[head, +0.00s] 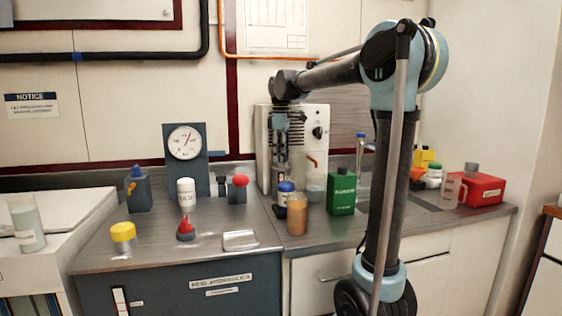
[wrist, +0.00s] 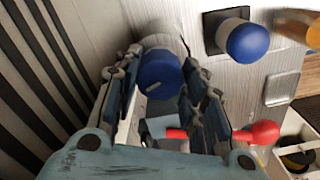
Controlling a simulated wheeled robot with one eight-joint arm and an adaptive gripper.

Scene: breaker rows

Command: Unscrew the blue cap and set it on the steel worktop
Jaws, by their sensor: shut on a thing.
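My gripper (wrist: 158,80) is shut on a blue cap (wrist: 158,72), which sits between its fingertips in the wrist view. I cannot tell what, if anything, is under the cap. In the head view my gripper (head: 282,172) points down in front of the white machine, and the held cap cannot be made out clearly there. A second blue cap (wrist: 247,42), with a white ring and a dark square base, stands beside the fingers; it also shows in the head view (head: 286,187), just below the gripper. The steel worktop (head: 160,245) runs under these things.
An amber jar (head: 297,215) and a green bottle (head: 341,192) stand close to the gripper. The white machine (head: 312,135) is behind it. A small tray (head: 240,240) and a red knob (head: 240,180) are to the left. Bare worktop shows around the tray.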

